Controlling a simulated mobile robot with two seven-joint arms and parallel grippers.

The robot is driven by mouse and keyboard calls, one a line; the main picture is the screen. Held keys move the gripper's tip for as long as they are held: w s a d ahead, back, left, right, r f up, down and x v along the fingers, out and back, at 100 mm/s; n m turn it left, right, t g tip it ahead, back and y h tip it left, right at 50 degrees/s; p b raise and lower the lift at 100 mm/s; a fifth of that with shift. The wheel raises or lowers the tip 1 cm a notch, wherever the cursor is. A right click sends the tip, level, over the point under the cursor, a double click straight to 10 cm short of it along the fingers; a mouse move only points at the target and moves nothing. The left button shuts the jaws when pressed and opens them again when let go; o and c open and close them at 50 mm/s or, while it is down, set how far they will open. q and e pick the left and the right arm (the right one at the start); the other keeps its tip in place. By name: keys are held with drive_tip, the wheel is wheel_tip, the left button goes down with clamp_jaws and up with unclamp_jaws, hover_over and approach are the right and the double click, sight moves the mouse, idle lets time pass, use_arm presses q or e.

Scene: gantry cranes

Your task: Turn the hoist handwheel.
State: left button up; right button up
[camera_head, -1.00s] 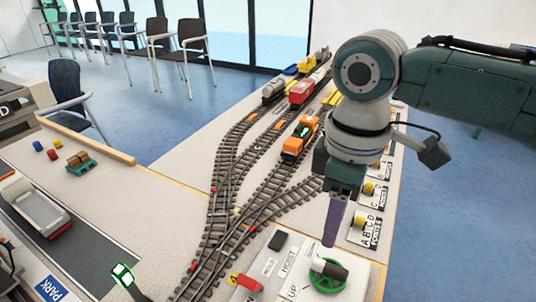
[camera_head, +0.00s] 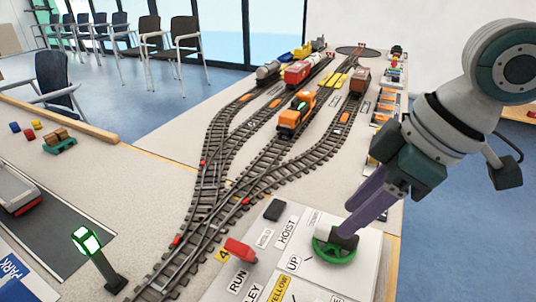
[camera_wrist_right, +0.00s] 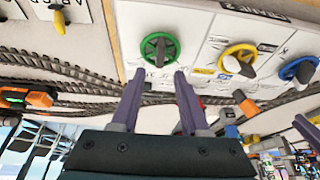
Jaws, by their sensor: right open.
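The hoist handwheel is a green ring (camera_head: 318,248) with a dark grip, on a white panel beside the HOIST and UP labels. In the right wrist view the green wheel (camera_wrist_right: 174,53) lies just beyond the fingertips, roughly centred between them. My right gripper (camera_head: 352,219) has purple fingers, open, pointing down at the wheel's dark grip and partly overlapping it in the head view. In the right wrist view the open right gripper (camera_wrist_right: 160,73) has nothing between its fingers. Contact with the wheel cannot be told.
A red lever (camera_head: 240,250) stands left of the wheel near the RUN label. A yellow wheel (camera_wrist_right: 238,50) and a blue wheel (camera_wrist_right: 299,62) share the panel. Model tracks with an orange locomotive (camera_head: 295,119) lie beyond. A lit green signal (camera_head: 86,241) stands at lower left.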

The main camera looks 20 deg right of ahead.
sight(335, 230)
drive_tip(key=shift+b+x, duration=0.4)
drive_tip(key=shift+x, duration=1.6)
clamp_jaws()
